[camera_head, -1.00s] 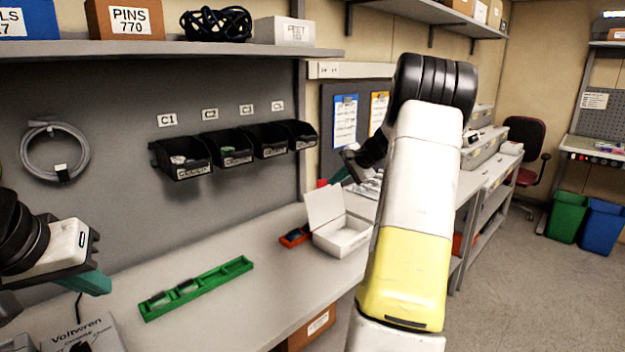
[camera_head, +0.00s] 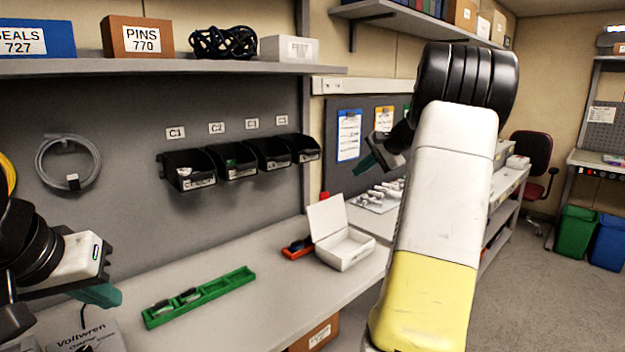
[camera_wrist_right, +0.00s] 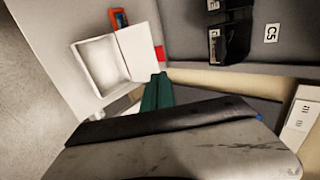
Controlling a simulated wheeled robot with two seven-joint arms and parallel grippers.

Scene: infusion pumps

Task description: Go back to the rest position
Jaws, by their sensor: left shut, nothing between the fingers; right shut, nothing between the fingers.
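My left gripper (camera_head: 104,295) is at the lower left in the head view, with green fingers shut and empty above the bench's left end. My right gripper (camera_head: 366,163) is mostly hidden behind my raised right arm; its green fingertip shows above the bench, near the wall board. In the right wrist view its green fingers (camera_wrist_right: 157,92) are together with nothing between them, pointing towards the bench. A white open box (camera_head: 345,249) stands on the bench below the right gripper, apart from it.
A green tray (camera_head: 200,297) with small parts lies on the bench (camera_head: 250,275). Black bins (camera_head: 190,170) hang on the wall panel. A labelled Voltwren device (camera_head: 85,338) stands below the left gripper. A shelf (camera_head: 170,66) runs above.

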